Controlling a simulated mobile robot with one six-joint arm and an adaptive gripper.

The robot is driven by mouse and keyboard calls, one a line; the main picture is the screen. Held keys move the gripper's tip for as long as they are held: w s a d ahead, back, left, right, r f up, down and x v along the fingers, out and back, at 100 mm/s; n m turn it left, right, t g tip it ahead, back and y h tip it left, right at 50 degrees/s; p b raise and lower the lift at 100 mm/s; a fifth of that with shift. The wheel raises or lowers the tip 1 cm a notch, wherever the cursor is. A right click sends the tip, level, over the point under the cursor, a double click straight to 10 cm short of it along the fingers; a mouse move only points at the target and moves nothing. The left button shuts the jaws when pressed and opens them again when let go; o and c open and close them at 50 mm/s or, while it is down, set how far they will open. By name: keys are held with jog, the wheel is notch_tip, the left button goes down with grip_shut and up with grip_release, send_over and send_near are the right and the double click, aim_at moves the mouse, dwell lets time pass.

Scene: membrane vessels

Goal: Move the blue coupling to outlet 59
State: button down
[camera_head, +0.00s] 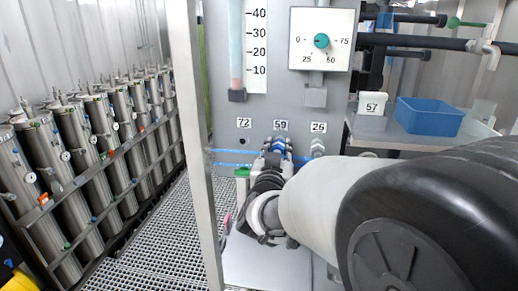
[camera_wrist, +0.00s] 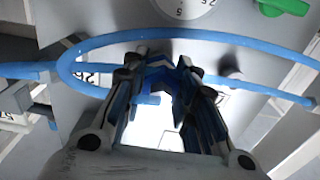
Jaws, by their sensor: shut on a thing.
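My gripper (camera_head: 276,160) is at the grey panel, directly below the label 59 (camera_head: 280,125). In the wrist view my gripper (camera_wrist: 160,78) is closed around the blue coupling (camera_wrist: 150,98), which shows between the fingers. A blue hose (camera_wrist: 200,35) loops across the wrist view. In the head view the blue hose (camera_head: 232,152) runs left of my gripper. Outlet 59 is hidden behind my gripper, so I cannot tell whether the coupling touches it. Label 72 (camera_head: 244,123) is to the left and label 26 (camera_head: 318,127) to the right, with a pale fitting (camera_head: 317,147) below it.
A metal post (camera_head: 195,140) stands left of the panel. A gauge dial (camera_head: 321,41) and a level scale (camera_head: 256,45) are above. A blue bin (camera_head: 428,116) sits on a shelf at the right, near label 57 (camera_head: 372,106). Steel vessels (camera_head: 92,150) line the left wall.

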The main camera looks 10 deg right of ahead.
jog(key=shift+w, duration=0.15)
jog(key=c, duration=1.2)
grip_release()
jog(key=v, duration=1.2)
